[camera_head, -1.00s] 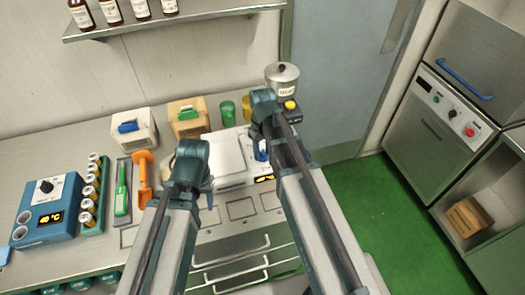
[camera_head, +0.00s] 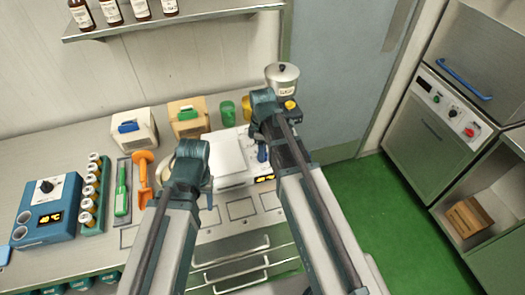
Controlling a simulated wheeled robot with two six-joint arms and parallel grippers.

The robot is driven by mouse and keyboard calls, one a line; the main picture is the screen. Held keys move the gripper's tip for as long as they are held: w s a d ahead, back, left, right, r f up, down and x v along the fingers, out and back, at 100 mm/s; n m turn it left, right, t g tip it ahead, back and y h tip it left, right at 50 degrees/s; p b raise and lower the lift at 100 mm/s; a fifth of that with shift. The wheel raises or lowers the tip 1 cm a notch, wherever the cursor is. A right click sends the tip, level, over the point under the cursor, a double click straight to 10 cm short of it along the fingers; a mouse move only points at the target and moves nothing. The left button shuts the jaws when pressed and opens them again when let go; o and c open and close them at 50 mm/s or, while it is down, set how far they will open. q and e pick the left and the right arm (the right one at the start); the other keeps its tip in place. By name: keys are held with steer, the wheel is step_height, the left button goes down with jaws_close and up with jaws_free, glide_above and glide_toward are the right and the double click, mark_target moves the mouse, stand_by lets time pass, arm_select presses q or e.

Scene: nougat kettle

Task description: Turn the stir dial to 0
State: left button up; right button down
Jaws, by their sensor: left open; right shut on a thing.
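A white appliance (camera_head: 228,160) with a flat top and a small lit orange display (camera_head: 265,178) sits on the counter between my arms. I cannot make out the stir dial; my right arm covers the right part of the appliance. My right gripper (camera_head: 262,153) is over that part, mostly hidden behind its own arm. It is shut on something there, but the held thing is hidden. My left gripper (camera_head: 208,193) is open, low at the appliance's left front side, and mostly hidden behind its wrist.
A blue heater (camera_head: 62,199) with a black knob, a rack of vials (camera_head: 92,205), a green tool (camera_head: 122,190) and an orange scoop (camera_head: 143,175) are at left. Two boxes, green and yellow cups and a lidded pot (camera_head: 282,75) stand behind. Green floor is clear at right.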

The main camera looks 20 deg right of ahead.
steer(key=shift+n, duration=0.4)
steer(key=shift+c, duration=1.9)
jaws_free()
step_height(320, 180, up, 14)
steer(key=p, duration=1.3)
steer(key=shift+p, duration=0.4)
steer(key=shift+f, duration=0.1)
